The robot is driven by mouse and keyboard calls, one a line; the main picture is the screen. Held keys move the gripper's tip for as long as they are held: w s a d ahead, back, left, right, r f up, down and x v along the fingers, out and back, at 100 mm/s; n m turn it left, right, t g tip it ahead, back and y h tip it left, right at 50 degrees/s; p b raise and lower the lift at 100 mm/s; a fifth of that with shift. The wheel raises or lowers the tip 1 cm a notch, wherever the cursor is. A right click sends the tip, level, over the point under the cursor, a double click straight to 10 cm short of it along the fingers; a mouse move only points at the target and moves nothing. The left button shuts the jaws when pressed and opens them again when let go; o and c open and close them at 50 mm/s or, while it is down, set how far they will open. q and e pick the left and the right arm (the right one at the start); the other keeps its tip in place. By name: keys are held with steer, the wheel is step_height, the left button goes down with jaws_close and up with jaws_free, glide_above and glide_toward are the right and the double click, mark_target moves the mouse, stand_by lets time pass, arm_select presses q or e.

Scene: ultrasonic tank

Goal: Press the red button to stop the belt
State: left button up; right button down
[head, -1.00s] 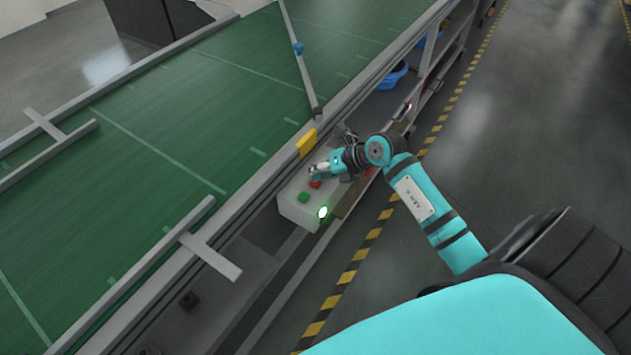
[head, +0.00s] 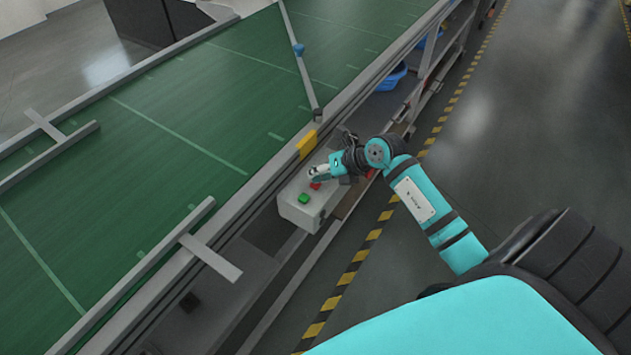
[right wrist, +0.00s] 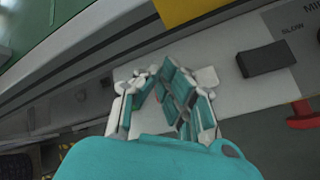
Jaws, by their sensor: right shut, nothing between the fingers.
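The red button (head: 315,186) sits on a pale control box (head: 300,212) at the side of the belt, beside a green button (head: 304,198). My right gripper (head: 312,174) is shut and empty, with its fingertips right at the red button in the head view, partly covering it. I cannot tell whether they touch it. In the right wrist view the closed fingers (right wrist: 166,76) lie over a pale surface, and a red part (right wrist: 303,116) shows at the right edge. The green belt (head: 170,125) runs past the box. My left gripper is not in view.
A slanted bar (head: 300,65) crosses the belt. Blue bins (head: 390,78) stand on shelves under the frame. The floor to the right is clear beyond the yellow-black stripe.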

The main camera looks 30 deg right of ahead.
steer(key=shift+r+p, duration=0.4)
steer(key=shift+r, duration=0.25)
steer(key=shift+r, duration=0.1)
step_height(320, 180, up, 5)
steer(key=p, duration=0.4)
stand_by(0.5)
